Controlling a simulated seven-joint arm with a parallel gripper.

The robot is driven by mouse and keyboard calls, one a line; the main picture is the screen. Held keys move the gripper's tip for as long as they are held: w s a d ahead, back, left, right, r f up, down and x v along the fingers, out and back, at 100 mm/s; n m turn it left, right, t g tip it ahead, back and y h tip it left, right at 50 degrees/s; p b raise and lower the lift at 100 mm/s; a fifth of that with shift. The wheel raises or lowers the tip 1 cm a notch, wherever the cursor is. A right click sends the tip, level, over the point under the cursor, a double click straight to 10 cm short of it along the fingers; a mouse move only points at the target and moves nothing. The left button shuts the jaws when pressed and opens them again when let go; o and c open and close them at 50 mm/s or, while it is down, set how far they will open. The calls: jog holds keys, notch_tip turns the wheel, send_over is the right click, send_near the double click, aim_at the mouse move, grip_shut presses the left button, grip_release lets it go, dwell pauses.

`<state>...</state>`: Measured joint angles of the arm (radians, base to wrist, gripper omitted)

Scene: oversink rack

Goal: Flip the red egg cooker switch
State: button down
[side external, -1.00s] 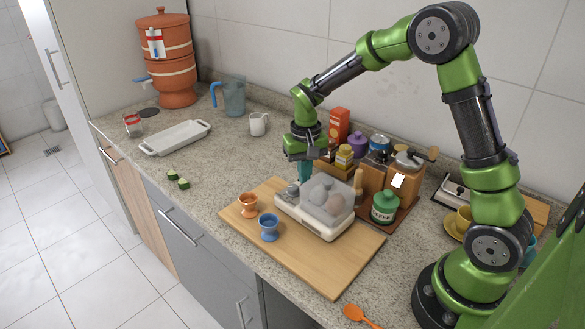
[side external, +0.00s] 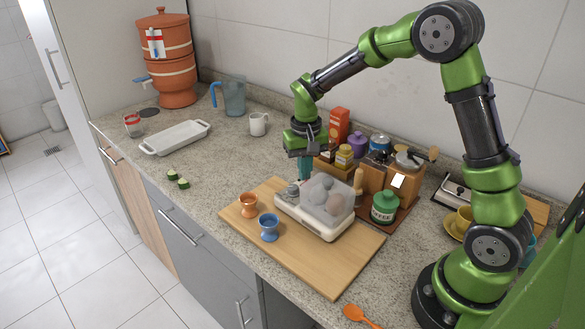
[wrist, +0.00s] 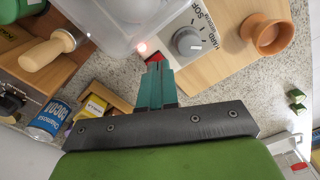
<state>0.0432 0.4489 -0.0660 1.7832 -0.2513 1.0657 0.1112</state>
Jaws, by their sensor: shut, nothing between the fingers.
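The white egg cooker (side external: 312,222) sits on a wooden board, with eggs under its clear lid (side external: 328,197). Its grey dial (wrist: 188,41) shows in the wrist view. The red switch (wrist: 155,57) is beside the dial, right at my fingertips and partly hidden by them. A small bright glow (wrist: 142,48) shows on the cooker next to the switch. My gripper (side external: 304,181) points down at the cooker's back left end. Its teal fingers (wrist: 157,70) are shut and empty. I cannot tell whether the fingertips touch the switch.
An orange egg cup (side external: 248,206) and a blue egg cup (side external: 269,228) stand on the board (side external: 335,272) left of the cooker. A green jar (side external: 385,207) and a wooden rack with jars and boxes stand close behind. The counter to the left is mostly clear.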

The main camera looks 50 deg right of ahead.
jog(key=shift+r, duration=2.5)
jog(key=shift+r, duration=0.1)
